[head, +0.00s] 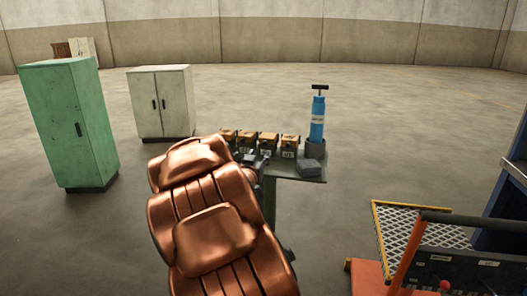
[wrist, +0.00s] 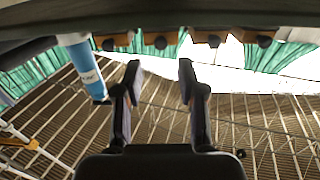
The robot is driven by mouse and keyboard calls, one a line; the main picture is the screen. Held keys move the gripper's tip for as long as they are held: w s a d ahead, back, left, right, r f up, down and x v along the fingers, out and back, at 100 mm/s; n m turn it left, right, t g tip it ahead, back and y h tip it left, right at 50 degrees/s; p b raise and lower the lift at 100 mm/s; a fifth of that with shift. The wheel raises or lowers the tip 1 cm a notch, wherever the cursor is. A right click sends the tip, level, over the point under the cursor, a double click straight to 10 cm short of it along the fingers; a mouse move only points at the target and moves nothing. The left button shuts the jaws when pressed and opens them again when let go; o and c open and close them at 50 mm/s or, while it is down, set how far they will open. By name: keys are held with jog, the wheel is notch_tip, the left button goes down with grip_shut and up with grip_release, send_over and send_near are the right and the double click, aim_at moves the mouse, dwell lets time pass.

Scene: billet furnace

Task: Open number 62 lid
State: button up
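Several small yellow-brown boxes with dark knobs and pale labels stand in a row on a dark table (head: 312,181); the rightmost box (head: 290,146) is the clearest in the head view. The numbers are too small to read, so I cannot tell which is 62. The lids look shut. My gripper (head: 257,157) is at the near edge of the table, in front of the boxes and partly hidden by my arm. In the wrist view my gripper (wrist: 160,76) is open and empty, and the boxes show upside down along the top, apart from the fingers.
A blue cylinder (head: 317,121) with a black T-handle and a grey block (head: 311,166) stand right of the boxes. A green cabinet (head: 70,125) and a white cabinet (head: 161,103) stand left. An orange-railed platform (head: 408,235) is at right. The floor behind the table is clear.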

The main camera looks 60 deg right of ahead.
aim_at(265, 146)
jog(key=shift+p+x, duration=0.5)
jog(key=shift+x, duration=3.25)
jog(key=shift+f, duration=0.1)
jog(key=shift+c, duration=0.2)
grip_shut()
